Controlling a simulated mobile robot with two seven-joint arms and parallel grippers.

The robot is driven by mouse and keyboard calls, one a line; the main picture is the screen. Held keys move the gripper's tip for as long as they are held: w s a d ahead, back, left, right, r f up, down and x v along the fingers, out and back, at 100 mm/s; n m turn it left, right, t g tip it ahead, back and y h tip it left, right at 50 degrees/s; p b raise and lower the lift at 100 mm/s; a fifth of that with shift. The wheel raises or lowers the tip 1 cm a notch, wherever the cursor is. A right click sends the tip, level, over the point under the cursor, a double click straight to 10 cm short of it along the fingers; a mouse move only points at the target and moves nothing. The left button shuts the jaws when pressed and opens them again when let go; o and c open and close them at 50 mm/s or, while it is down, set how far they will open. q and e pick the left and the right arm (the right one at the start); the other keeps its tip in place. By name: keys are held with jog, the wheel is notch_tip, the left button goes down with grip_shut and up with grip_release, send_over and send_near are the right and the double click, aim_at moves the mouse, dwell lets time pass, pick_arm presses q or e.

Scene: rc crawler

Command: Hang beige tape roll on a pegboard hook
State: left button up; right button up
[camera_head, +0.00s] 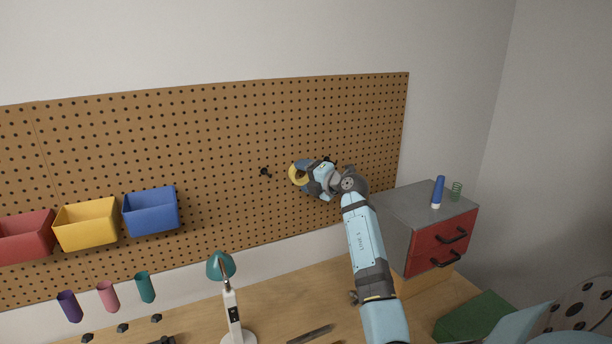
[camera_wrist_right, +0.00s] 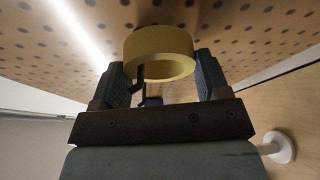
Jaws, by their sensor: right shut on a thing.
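The beige tape roll (camera_head: 293,175) shows yellowish in front of the pegboard (camera_head: 225,125), at the tip of my right gripper (camera_head: 303,172). In the right wrist view the roll (camera_wrist_right: 165,52) sits between the two fingers of my right gripper (camera_wrist_right: 162,80), which is shut on it, close to the board. A thin dark bent piece (camera_wrist_right: 139,76) shows at the roll's lower left edge; I cannot tell whether it passes through the roll. A black hook (camera_head: 265,172) sticks out of the board left of the roll, apart from it. My left gripper is not in view.
Red (camera_head: 26,238), yellow (camera_head: 86,224) and blue (camera_head: 151,211) bins hang at the board's left. A lamp with a teal head (camera_head: 220,265) stands on the desk below. A grey cabinet with red drawers (camera_head: 406,211) stands right of my arm. The board around the hook is clear.

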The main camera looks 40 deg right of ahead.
dwell(0.4)
jog(key=o, duration=1)
jog(key=s+a, duration=0.2)
jog(key=s, duration=0.5)
jog(key=shift+s+a, duration=0.2)
jog(key=shift+s, duration=0.15)
dwell(0.6)
